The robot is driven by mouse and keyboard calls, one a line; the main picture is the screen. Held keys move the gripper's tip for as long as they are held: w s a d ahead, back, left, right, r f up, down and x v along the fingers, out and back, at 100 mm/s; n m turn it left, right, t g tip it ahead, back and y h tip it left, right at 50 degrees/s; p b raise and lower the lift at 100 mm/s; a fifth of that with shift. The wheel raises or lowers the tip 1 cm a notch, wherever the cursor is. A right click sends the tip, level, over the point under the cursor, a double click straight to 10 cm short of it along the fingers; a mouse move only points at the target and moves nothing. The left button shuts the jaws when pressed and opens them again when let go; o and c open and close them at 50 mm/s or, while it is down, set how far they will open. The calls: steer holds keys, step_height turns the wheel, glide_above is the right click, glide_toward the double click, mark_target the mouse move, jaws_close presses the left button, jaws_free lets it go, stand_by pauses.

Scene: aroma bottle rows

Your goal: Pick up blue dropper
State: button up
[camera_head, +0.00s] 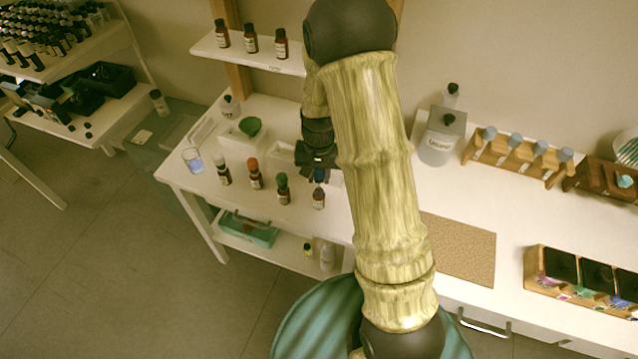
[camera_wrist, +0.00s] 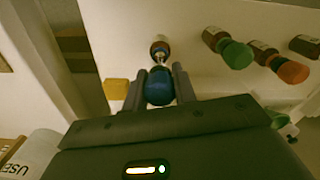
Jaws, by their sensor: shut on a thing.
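My gripper (camera_wrist: 160,72) is shut on the blue dropper (camera_wrist: 158,90), with one finger on each side of its blue bulb. A thin stem shows between the bulb and the open-necked brown bottle (camera_wrist: 160,49) beyond it. In the head view, the blue dropper (camera_head: 319,175) sits under my gripper (camera_head: 317,168), just above the brown bottle (camera_head: 319,198) standing near the table's front edge. I cannot tell whether the stem's tip is still inside the bottle neck.
Bottles with green (camera_head: 282,182), orange (camera_head: 253,164) and dark (camera_head: 222,163) tops stand in a row left of the brown bottle. A glass beaker (camera_head: 193,160) stands at the table's left. A brown mat (camera_head: 458,248) lies to the right, behind my arm.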

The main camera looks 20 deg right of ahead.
mark_target(319, 170)
step_height(319, 170, up, 5)
steer(key=shift+r, duration=0.15)
steer(key=shift+f, duration=0.2)
stand_by(0.5)
steer(key=shift+f+b, duration=0.7)
steer(key=shift+f, duration=0.15)
steer(key=c, duration=0.3)
steer(key=shift+f+b, duration=2.5)
steer(key=shift+f, duration=1.4)
